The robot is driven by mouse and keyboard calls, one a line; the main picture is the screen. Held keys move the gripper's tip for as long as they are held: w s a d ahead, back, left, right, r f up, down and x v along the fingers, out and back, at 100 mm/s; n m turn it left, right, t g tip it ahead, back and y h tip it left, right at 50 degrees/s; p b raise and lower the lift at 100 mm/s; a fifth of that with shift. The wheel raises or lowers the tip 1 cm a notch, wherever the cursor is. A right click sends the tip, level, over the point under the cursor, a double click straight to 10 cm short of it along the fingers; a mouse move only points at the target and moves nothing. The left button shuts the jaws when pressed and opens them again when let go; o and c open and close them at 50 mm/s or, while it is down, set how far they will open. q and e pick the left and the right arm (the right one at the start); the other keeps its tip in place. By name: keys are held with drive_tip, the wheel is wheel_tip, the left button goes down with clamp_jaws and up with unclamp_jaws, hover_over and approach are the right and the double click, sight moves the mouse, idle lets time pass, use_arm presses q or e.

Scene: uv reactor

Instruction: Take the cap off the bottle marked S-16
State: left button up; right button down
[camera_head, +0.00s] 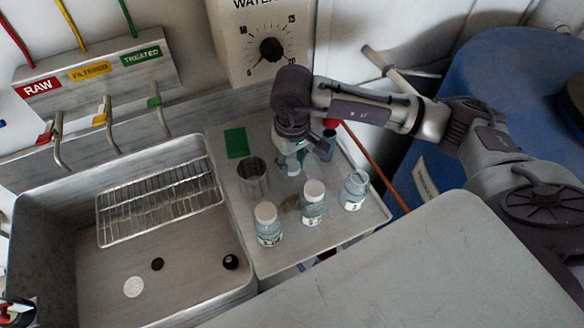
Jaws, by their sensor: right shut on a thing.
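My right gripper (292,157) reaches in from the right and points down over the steel side shelf. It is shut on a small pale thing (291,169); the fingers partly hide it, and I cannot tell whether it is a loose cap or part of a bottle. Three small clear bottles with labels stand upright near the shelf's front: a left one with a white cap (268,225), a middle one with a white cap (313,204), and a right one that looks capless (354,191). The labels are too small to read, so I cannot tell which is S-16.
A metal cup (252,178) and a green pad (236,142) are on the shelf. The steel sink (190,285) with a wire rack (160,203) is to the left. A grey surface (400,265) fills the front, and a blue barrel (500,85) stands at right.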

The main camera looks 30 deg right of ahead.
sight(292, 166)
wheel_tip(292, 166, down, 3)
drive_tip(key=shift+f+p, duration=0.2)
drive_tip(key=shift+p, duration=0.2)
drive_tip(key=shift+f+b, duration=0.35)
drive_tip(key=c, duration=0.7)
unclamp_jaws()
